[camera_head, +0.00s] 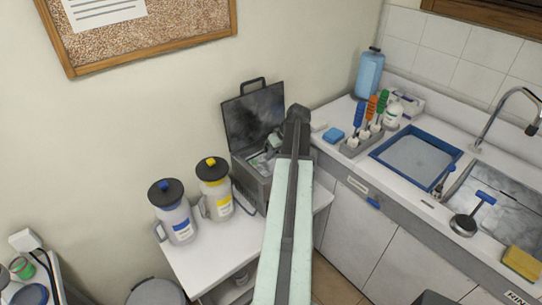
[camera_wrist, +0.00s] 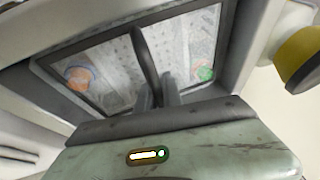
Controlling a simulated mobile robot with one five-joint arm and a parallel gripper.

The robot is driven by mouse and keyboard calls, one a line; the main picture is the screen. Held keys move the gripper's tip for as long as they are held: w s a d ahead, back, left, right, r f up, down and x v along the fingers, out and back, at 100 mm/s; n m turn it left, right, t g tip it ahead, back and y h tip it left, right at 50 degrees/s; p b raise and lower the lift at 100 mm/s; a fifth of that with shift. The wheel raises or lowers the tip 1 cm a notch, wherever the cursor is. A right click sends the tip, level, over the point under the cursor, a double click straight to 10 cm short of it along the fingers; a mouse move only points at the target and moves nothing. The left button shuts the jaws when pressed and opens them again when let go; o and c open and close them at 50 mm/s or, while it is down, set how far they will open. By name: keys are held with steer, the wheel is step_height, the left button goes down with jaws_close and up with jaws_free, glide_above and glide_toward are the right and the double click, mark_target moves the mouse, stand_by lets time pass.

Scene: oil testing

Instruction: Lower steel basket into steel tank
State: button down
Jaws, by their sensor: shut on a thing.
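The steel tank (camera_head: 248,180) is a grey box on the small white table in the head view, with its dark lid (camera_head: 254,115) standing open behind it. The steel basket (camera_wrist: 118,58) fills the middle of the wrist view, with a perforated bottom and a dark rim. It lies within the tank's opening; I cannot tell how deep. An orange-and-blue item (camera_wrist: 80,76) and a green item (camera_wrist: 206,73) show in it. My gripper (camera_wrist: 158,92) is shut on the basket's dark upright handle (camera_wrist: 144,52). In the head view my arm partly hides the tank and basket.
A yellow-topped jug (camera_head: 214,188) and a blue-topped jug (camera_head: 175,212) stand left of the tank. A counter at the right carries a rack of coloured-handled tools (camera_head: 362,138), a blue tray (camera_head: 375,155) and a sink (camera_head: 505,205). A wall stands close behind the tank.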

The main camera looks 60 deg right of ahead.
steer(key=shift+f+b, duration=1)
steer(key=shift+f, duration=0.15)
steer(key=c, duration=1.4)
jaws_free()
steer(key=shift+r, duration=0.1)
steer(key=p+v, duration=0.7)
steer(key=shift+s+r, duration=0.15)
steer(key=shift+r, duration=0.25)
